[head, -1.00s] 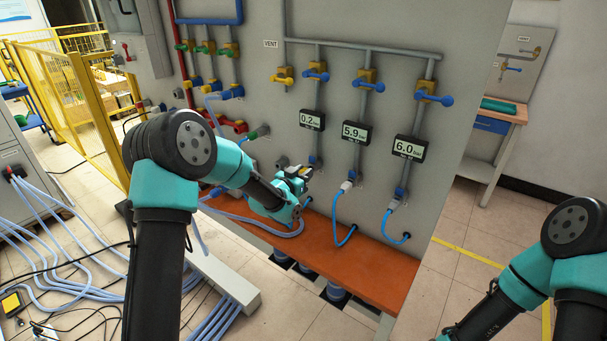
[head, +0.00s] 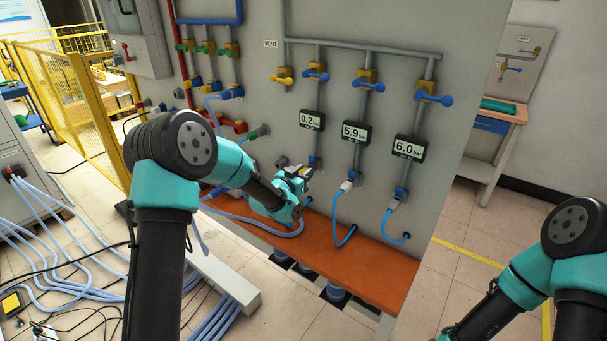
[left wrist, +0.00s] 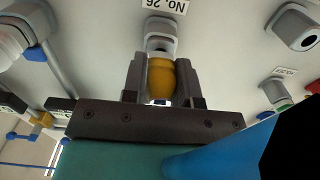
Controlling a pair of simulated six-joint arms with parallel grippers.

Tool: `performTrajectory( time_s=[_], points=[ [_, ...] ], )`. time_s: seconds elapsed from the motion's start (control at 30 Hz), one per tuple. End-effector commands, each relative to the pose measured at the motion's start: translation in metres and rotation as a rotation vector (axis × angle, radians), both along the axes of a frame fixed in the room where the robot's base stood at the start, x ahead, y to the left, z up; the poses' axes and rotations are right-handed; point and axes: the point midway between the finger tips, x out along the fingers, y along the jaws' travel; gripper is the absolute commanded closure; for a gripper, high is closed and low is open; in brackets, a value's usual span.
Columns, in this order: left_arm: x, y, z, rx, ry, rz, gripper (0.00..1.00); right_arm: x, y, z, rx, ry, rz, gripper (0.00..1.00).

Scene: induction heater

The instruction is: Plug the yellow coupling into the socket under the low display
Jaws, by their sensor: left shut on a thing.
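My left gripper (head: 304,172) is at the grey panel, just below the low display (head: 312,121) reading 0.2. In the left wrist view my left gripper (left wrist: 160,82) is shut on the yellow coupling (left wrist: 161,80), one finger on each side. The coupling points at a grey socket (left wrist: 160,30) under an upside-down "No. 26" label. Its front end lies right at the socket mouth; I cannot tell whether it is seated. In the head view the gripper hides the coupling. My right gripper is out of view; only its arm shows at the lower right.
Two more displays, reading 5.9 (head: 356,132) and 6.0 (head: 410,148), hang to the right, with blue hoses plugged in below. An orange ledge (head: 370,270) runs under the panel. An empty grey socket (left wrist: 295,25) shows in the left wrist view.

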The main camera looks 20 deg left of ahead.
Motion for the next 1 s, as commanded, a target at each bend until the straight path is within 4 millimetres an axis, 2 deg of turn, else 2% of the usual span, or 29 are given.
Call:
performTrajectory(
  time_s=[0.97, 1.0],
  points=[
    [0.011, -0.004, 0.0, 0.0, 0.0, 0.0, 1.0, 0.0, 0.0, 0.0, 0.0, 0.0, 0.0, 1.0],
    [0.011, -0.004, 0.0, 0.0, 0.0, 0.0, 0.69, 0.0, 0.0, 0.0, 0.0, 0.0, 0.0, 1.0]
  ],
)
